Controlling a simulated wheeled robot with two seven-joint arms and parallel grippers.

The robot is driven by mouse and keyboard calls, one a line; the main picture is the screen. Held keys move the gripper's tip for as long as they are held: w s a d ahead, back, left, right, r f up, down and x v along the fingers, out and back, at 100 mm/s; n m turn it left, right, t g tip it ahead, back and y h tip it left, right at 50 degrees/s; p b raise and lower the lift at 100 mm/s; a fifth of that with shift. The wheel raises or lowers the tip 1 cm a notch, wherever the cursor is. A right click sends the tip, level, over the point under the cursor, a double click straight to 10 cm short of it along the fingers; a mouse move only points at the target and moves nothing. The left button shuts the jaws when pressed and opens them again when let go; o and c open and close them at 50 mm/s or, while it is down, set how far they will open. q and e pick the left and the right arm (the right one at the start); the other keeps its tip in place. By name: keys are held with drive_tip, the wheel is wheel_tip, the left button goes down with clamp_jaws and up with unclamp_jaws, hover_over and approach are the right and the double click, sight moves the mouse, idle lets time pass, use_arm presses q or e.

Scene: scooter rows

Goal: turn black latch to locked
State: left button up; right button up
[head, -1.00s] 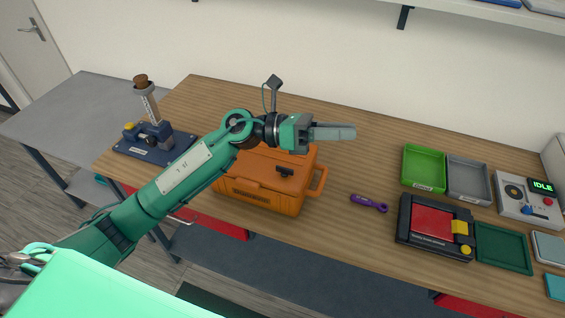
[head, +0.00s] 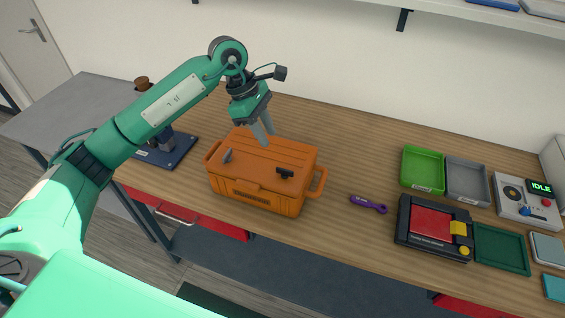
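The orange case (head: 262,185) stands closed on the wooden table. Its black latch (head: 285,173) sits on the lid near the front right; the handle shape is small, and its lock state is hard to read. A grey latch (head: 227,156) is on the lid's left part. My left gripper (head: 267,140) points down over the back of the case, behind and left of the black latch and apart from it. Its two grey fingers look slightly separated, with nothing between them. My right gripper is not in view.
A purple tool (head: 368,204) lies right of the case. Further right are a black and red device (head: 434,228), a green tray (head: 423,168), a grey tray (head: 468,180) and a panel reading IDLE (head: 528,200). A blue-based fixture (head: 165,150) stands behind my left arm.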

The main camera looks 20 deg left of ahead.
sight(284, 169)
use_arm(q)
drive_tip(key=p+x, duration=0.3)
drive_tip(key=x, duration=0.7)
drive_tip(key=shift+d+f+p, duration=0.2)
drive_tip(key=shift+d+p, duration=0.05)
drive_tip(key=shift+p, duration=0.15)
drive_tip(key=shift+d+f, duration=0.1)
drive_tip(key=shift+f, duration=0.3)
drive_tip(key=shift+c, duration=0.4)
clamp_jaws()
